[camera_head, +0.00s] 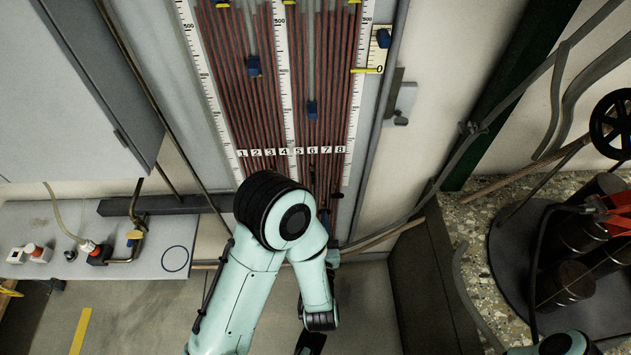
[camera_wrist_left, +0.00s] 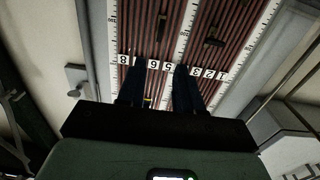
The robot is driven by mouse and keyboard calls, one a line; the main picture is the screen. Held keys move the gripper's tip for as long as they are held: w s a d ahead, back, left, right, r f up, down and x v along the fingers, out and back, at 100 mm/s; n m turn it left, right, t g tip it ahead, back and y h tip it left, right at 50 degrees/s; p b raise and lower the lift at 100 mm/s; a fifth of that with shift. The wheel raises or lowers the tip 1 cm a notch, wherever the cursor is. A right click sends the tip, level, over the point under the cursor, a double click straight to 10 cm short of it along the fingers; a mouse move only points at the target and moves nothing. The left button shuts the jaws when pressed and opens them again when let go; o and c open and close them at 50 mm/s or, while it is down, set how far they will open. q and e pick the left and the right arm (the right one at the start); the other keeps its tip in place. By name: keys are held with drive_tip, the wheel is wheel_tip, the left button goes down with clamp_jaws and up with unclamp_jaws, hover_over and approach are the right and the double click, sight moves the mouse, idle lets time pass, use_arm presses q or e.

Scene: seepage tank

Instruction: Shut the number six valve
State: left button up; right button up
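The board of red-brown tubes (camera_head: 325,60) carries number labels 1 to 8, and label six (camera_head: 312,150) shows clearly in the head view. Small dark fittings (camera_head: 337,195) sit below the labels there. I cannot tell which one is the number six valve, and my left arm hides part of that area. In the wrist view my left gripper (camera_wrist_left: 161,74) has its two dark fingers apart, facing the board. Upside-down label six (camera_wrist_left: 153,64) shows between the fingertips. Nothing is visibly held. Dark fittings (camera_wrist_left: 162,21) show beyond the fingertips. My right gripper is not in view.
Blue clips (camera_head: 312,109) sit higher on the board. A grey cabinet (camera_head: 75,100) stands left, above a pale bench (camera_head: 160,220) with fittings. At right are a black handwheel (camera_head: 612,124), pipes and a round stand with dark cylinders (camera_head: 566,284).

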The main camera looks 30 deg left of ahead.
sight(313, 179)
use_arm(q)
drive_tip(key=b+x, duration=0.1)
drive_tip(key=x, duration=1.1)
drive_tip(key=shift+w, duration=0.2)
clamp_jaws()
